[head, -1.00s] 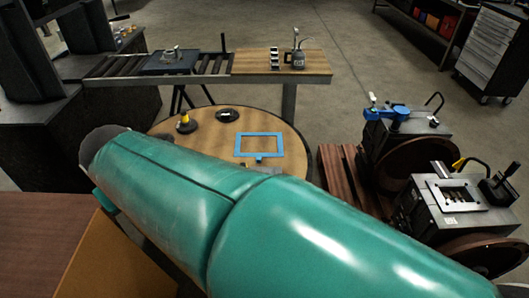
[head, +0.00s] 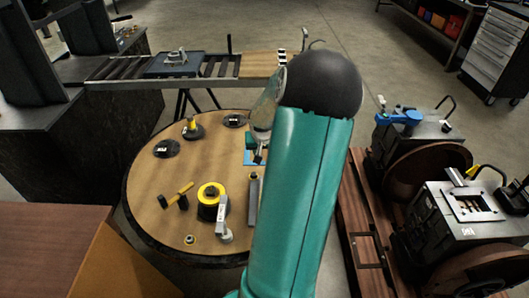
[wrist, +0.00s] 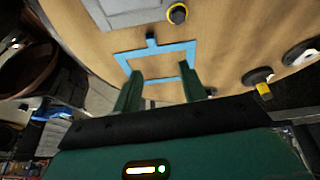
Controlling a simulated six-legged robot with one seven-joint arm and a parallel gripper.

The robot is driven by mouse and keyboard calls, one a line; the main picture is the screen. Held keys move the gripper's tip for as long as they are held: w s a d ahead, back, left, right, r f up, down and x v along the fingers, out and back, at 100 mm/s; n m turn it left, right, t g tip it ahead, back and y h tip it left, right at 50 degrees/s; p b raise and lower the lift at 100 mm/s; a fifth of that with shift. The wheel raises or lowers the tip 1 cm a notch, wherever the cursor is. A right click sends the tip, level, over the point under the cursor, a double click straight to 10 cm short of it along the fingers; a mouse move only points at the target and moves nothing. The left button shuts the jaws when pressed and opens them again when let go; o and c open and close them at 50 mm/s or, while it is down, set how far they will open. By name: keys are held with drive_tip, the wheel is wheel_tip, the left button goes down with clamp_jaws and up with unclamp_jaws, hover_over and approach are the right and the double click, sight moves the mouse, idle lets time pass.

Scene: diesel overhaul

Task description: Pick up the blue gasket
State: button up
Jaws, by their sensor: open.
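The blue gasket is a flat rectangular frame with a small tab, lying on the round wooden table. In the wrist view the gasket (wrist: 172,48) lies just beyond my fingertips, its frame around bare wood. In the head view only a small blue part of the gasket (head: 248,158) shows; my arm and hand hide the rest. I cannot tell the height of the fingertips above the table.
A roller conveyor (head: 215,68) stands behind. Engine parts (head: 465,208) stand on the right.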

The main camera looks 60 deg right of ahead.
drive_tip(key=shift+m, duration=0.3)
drive_tip(key=x, duration=0.3)
drive_tip(key=s+d+x, duration=0.1)
drive_tip(key=x, duration=0.2)
drive_tip(key=s+x, duration=0.1)
drive_tip(key=x, duration=0.2)
drive_tip(key=shift+w+d+f, duration=0.1)
drive_tip(key=shift+d+f, duration=0.2)
drive_tip(key=shift+x, duration=2.8)
drive_tip(key=shift+w, duration=0.1)
clamp_jaws()
